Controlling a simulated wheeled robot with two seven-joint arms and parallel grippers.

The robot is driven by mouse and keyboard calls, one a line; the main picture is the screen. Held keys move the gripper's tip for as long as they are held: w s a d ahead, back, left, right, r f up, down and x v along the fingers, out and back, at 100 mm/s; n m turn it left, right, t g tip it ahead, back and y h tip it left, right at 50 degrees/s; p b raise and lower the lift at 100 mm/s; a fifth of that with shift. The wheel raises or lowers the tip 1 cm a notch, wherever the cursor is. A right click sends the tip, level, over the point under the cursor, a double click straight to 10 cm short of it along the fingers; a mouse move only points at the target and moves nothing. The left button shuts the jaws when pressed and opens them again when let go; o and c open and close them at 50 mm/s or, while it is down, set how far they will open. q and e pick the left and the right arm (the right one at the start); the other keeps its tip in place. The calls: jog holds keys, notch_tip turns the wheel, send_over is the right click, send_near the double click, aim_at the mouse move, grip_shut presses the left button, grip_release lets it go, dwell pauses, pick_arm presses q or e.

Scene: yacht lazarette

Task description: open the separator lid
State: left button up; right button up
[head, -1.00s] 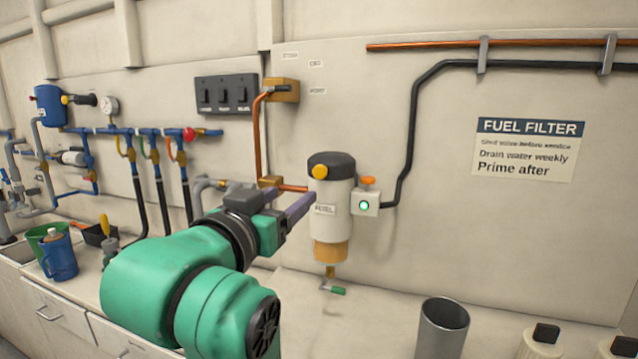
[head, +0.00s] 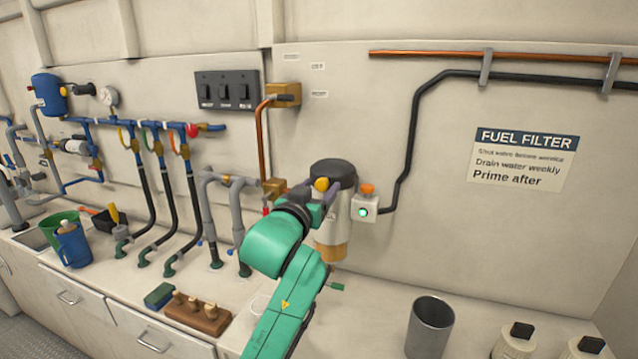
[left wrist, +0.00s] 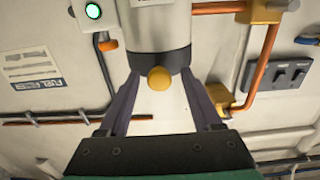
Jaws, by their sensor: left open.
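The separator (head: 330,235) is a pale canister on the wall with an amber bowl below. Its dark grey lid (head: 333,170) is on top and looks shut, with a yellow knob (head: 321,184) on its front. My left gripper (head: 328,194) is open in front of the lid and hides part of the canister. In the left wrist view, the knob (left wrist: 159,78) shows between the two spread fingers of the gripper (left wrist: 160,88), against the dark lid (left wrist: 160,60). I cannot tell whether a finger touches the lid. My right gripper is not in view.
A switch box with a green light and orange knob (head: 365,206) sits right of the separator. A copper pipe (head: 262,140) runs at its left. A metal cup (head: 431,325) stands on the counter at front right. A wooden block (head: 197,313) lies at front left.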

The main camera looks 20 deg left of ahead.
pick_arm(q)
grip_shut()
dwell(1.4)
